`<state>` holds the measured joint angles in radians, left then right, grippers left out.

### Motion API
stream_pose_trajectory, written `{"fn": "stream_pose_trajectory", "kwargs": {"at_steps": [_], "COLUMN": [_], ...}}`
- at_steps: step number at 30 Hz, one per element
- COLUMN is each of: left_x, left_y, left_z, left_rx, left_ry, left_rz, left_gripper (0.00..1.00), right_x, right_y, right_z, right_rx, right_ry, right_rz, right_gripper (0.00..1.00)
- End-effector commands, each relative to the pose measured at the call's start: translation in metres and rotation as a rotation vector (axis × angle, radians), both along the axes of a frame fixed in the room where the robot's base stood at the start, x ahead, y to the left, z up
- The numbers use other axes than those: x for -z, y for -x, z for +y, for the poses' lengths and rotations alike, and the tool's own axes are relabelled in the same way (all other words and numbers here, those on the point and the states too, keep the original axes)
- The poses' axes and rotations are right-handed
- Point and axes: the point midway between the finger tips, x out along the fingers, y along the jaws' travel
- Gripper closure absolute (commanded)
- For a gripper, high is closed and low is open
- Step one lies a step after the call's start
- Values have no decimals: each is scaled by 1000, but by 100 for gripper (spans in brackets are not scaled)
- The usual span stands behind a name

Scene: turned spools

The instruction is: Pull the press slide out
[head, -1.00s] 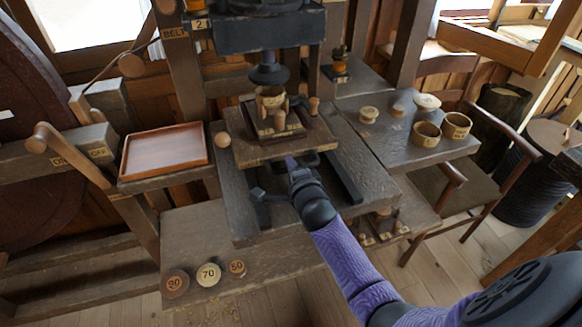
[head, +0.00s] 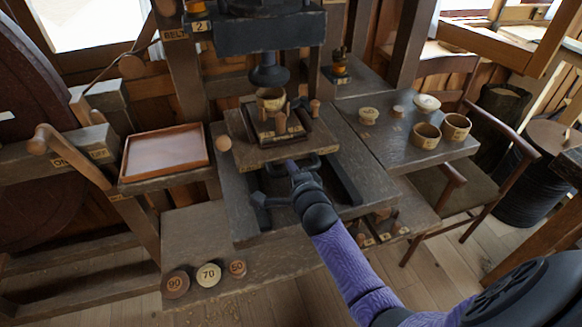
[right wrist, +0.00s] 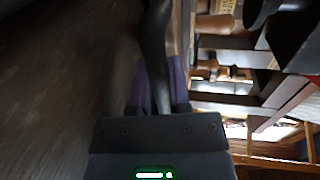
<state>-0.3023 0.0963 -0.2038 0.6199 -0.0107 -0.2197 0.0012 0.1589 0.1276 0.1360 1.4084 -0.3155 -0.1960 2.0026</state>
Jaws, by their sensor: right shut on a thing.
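The press slide (head: 250,148) is a dark wooden board on the bed under the press head (head: 268,75). It carries a small turned wooden cup (head: 270,98) between upright pegs, below the round dark press tip. My right gripper (head: 293,168) is at the slide's front edge, shut on what looks like its dark handle (head: 328,151). The exact grip is partly hidden by the gripper and the board. My left gripper is not in view.
A red-brown tray (head: 165,153) stands at left beside a wooden lever (head: 70,150). Numbered discs (head: 208,275) lie on the lower front shelf. Several turned pieces, including cups (head: 426,136), stand on the right table.

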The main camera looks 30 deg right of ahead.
Motion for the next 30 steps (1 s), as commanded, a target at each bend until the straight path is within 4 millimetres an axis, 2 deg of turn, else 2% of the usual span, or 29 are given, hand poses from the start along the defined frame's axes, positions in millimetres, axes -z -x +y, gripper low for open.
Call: {"fn": "stream_pose_trajectory", "kwargs": {"at_steps": [5, 15, 24, 30], "left_x": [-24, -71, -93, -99], "left_y": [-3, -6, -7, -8], "left_z": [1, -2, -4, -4], "left_rx": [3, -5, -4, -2], "left_ry": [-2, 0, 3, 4], "left_rz": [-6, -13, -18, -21], "left_gripper": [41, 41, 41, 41], "right_x": [-3, -3, -1, 0], "right_y": [30, 113, 169, 190], "right_z": [8, 27, 41, 46], "right_rx": [3, 3, 1, 1], "right_ry": [-6, -3, -2, -2], "right_rz": [9, 13, 9, 8], "right_gripper": [100, 100, 100, 100]}}
